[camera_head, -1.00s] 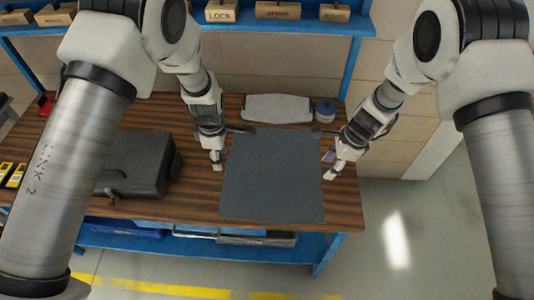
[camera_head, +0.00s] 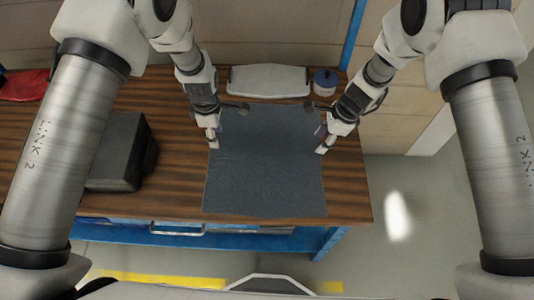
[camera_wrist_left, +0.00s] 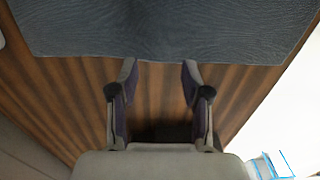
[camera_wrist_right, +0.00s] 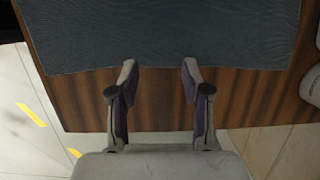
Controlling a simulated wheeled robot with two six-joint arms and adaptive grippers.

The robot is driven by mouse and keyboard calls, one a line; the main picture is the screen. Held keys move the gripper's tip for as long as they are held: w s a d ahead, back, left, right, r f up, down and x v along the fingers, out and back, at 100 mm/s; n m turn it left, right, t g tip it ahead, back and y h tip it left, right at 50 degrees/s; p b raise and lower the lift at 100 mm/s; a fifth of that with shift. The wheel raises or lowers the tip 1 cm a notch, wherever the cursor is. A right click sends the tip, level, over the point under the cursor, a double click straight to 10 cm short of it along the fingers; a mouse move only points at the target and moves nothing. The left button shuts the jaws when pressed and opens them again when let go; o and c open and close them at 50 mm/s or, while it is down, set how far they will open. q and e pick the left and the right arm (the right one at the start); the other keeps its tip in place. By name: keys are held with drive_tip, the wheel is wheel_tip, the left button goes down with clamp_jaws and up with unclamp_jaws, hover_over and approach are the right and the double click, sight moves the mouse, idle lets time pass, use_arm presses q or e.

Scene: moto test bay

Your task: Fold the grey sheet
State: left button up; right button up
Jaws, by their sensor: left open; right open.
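The grey sheet (camera_head: 265,165) lies flat on the wooden table, close to its front edge. It also shows in the left wrist view (camera_wrist_left: 160,30) and the right wrist view (camera_wrist_right: 160,35). My left gripper (camera_head: 228,122) is open at the sheet's left side, near the back-left corner. In its wrist view, the fingertips (camera_wrist_left: 159,66) are at the sheet's edge. My right gripper (camera_head: 314,128) is open at the right side, near the back-right corner. Its fingertips (camera_wrist_right: 159,67) also reach the sheet's edge. Nothing shows between either pair of fingers. I cannot tell whether they touch the cloth.
A dark case (camera_head: 120,155) stands left of the sheet. Behind the sheet are a white tray-like object (camera_head: 268,80) and a small blue-lidded round container (camera_head: 325,83). A red item (camera_head: 25,87) lies far left. Bare table (camera_head: 345,190) shows right of the sheet.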

sight(218, 152)
use_arm(q)
drive_tip(key=f, duration=0.4)
drive_tip(key=shift+s+a+f, duration=0.1)
drive_tip(key=shift+s+f, duration=0.1)
drive_tip(key=shift+s, duration=0.1)
use_arm(e)
drive_tip(key=f, duration=0.4)
drive_tip(key=shift+s+f, duration=0.15)
drive_tip(key=shift+s, duration=0.15)
use_arm(q)
drive_tip(key=shift+w+f, duration=0.25)
drive_tip(key=shift+f, duration=0.35)
use_arm(e)
drive_tip(key=shift+w+f, duration=0.2)
drive_tip(key=shift+f, duration=0.45)
use_arm(q)
drive_tip(key=shift+s, duration=0.1)
use_arm(e)
drive_tip(key=shift+s, duration=0.1)
